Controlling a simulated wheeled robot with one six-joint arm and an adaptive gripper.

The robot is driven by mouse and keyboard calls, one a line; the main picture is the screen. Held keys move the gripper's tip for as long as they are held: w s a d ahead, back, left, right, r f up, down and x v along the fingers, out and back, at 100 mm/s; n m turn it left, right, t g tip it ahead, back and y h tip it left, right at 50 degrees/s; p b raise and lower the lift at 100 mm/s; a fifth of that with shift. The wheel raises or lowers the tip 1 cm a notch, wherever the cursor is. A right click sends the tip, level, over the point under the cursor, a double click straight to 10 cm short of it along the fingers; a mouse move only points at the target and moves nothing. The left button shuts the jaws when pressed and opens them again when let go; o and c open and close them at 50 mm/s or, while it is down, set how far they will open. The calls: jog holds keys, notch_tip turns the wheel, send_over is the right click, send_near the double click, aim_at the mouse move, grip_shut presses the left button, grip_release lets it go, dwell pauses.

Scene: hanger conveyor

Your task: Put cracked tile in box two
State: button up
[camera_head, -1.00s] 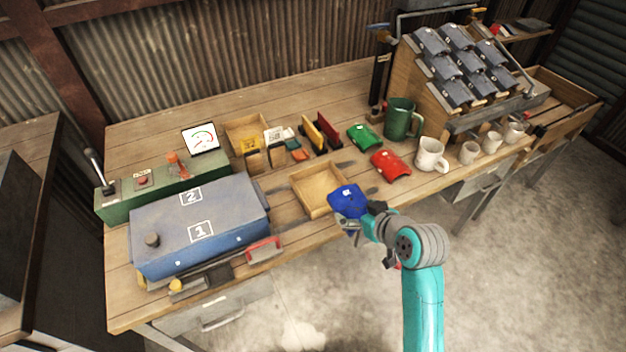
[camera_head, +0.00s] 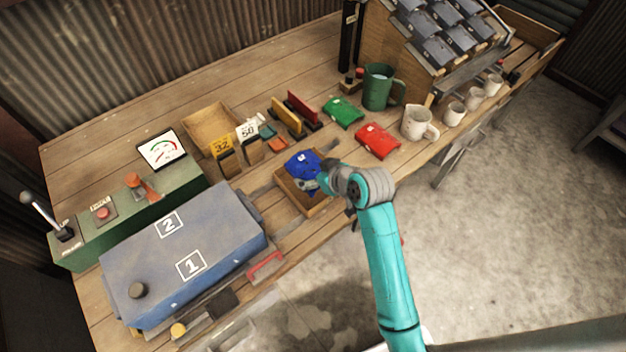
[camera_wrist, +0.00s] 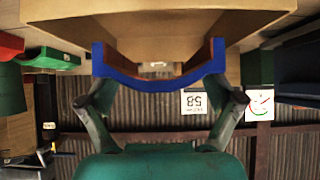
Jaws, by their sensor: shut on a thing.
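A curved blue tile (camera_head: 303,163) with a small white mark is in my gripper (camera_head: 320,182). In the wrist view my gripper (camera_wrist: 160,92) has a finger at each side of the blue tile (camera_wrist: 155,84), shut on it. The tile is over or inside the front wooden tray (camera_head: 304,207); I cannot tell whether it touches the bottom. A red tile (camera_head: 377,140) and a green tile (camera_head: 343,111) lie apart on the bench to the right. No crack can be made out. The labels 1 and 2 show on a blue-grey machine lid (camera_head: 212,225).
Another wooden tray (camera_head: 205,125) stands behind, near number cards 32 (camera_head: 221,146) and 58 (camera_head: 247,130). A green mug (camera_head: 379,88), several pale mugs (camera_head: 415,124) and a rack of grey tiles (camera_head: 437,50) stand at the right. The bench's back left is clear.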

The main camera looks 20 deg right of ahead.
jog(key=shift+f, duration=2.25)
jog(key=o, duration=1)
jog(key=shift+f, duration=0.1)
jog(key=v, duration=1.2)
